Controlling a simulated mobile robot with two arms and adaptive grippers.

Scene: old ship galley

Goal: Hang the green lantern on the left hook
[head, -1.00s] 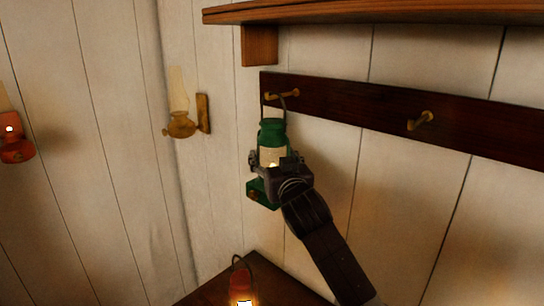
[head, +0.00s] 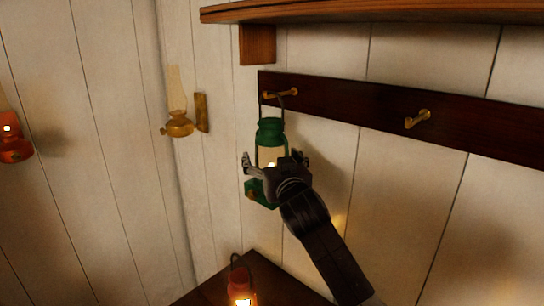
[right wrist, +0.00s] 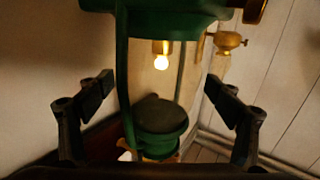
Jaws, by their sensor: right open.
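The green lantern (head: 271,133) hangs upright by its wire handle at the left hook (head: 284,94) on the dark wall board. Its green frame and lit bulb also show in the right wrist view (right wrist: 160,118). My right gripper (head: 275,162) is open, with its fingers apart on both sides of the lantern body; it also shows in the right wrist view (right wrist: 155,95), where a gap is visible between each finger and the lantern. The right hook (head: 418,119) is empty. My left gripper is not in view.
A red lit lantern (head: 242,290) stands on a dark wooden surface (head: 268,280) below. A brass wall lamp (head: 178,123) and a red lamp (head: 14,149) are on the left wall. A wooden shelf (head: 380,12) runs above the board (head: 345,104).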

